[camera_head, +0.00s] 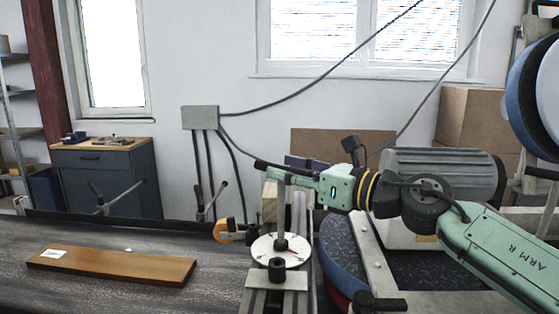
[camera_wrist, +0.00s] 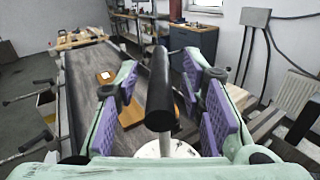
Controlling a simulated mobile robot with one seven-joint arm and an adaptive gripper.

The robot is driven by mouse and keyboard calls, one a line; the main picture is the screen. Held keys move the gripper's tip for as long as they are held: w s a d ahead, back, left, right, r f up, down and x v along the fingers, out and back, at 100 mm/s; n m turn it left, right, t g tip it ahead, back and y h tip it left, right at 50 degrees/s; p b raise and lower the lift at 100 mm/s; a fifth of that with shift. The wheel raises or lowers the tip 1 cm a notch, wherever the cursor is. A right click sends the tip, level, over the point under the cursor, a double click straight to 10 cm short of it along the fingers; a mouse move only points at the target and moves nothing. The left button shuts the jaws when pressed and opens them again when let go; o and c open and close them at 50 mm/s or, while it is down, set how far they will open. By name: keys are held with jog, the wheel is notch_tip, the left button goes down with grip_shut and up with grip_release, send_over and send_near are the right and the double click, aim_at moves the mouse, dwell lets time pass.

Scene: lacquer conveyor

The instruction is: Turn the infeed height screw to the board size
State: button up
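The infeed height screw has a round white dial (camera_head: 264,249) with a dark hub and a red mark, at the conveyor's right end; its figures are too small to read. In the wrist view a black cylindrical handle (camera_wrist: 160,92) stands between my fingers, with part of the white dial (camera_wrist: 150,151) below. My gripper (camera_wrist: 165,108) is open, its purple pads on either side of the handle with visible gaps. In the head view my gripper (camera_head: 285,178) is above the dial. A brown board (camera_head: 112,266) with a white label lies on the conveyor; it also shows in the wrist view (camera_wrist: 131,112).
The dark conveyor belt (camera_head: 205,278) runs to the left. An orange-ended part (camera_head: 222,230) sits beside the dial. A blue cabinet (camera_head: 105,182) and a grey wall box (camera_head: 200,117) with cables are behind. Large rollers or discs (camera_head: 535,95) stand at right.

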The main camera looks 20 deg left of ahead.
jog(key=shift+x, duration=1.1)
grip_shut()
